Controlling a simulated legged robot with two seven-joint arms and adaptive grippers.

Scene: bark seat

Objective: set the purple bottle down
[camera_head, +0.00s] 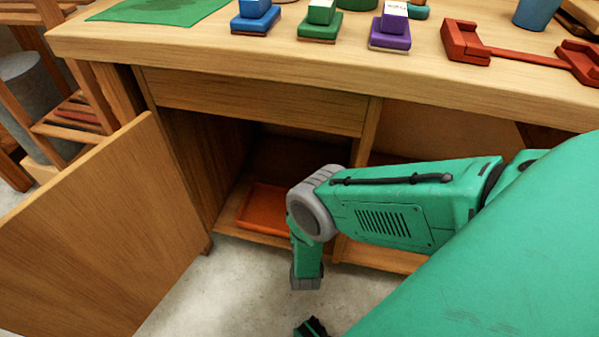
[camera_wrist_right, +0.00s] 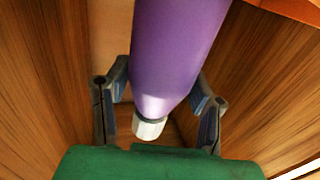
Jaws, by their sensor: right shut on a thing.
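The purple bottle (camera_wrist_right: 175,50) shows large in the right wrist view, with its white cap (camera_wrist_right: 149,127) toward the bottom of the picture. My right gripper (camera_wrist_right: 160,82) is shut on it, with one dark finger on each side. Wooden panels stand on both sides of the bottle. Whether its far end touches a surface is hidden. The bottle does not show in the head view; my right arm reaches down in front of the cabinet there. My left gripper is not clearly in view.
The cabinet door (camera_head: 105,235) stands open at the left. An orange tray (camera_head: 265,208) lies on the cabinet's low shelf. The tabletop (camera_head: 260,53) above holds blue (camera_head: 255,17), green (camera_head: 319,20) and purple (camera_head: 390,30) blocks and a red tool (camera_head: 466,42).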

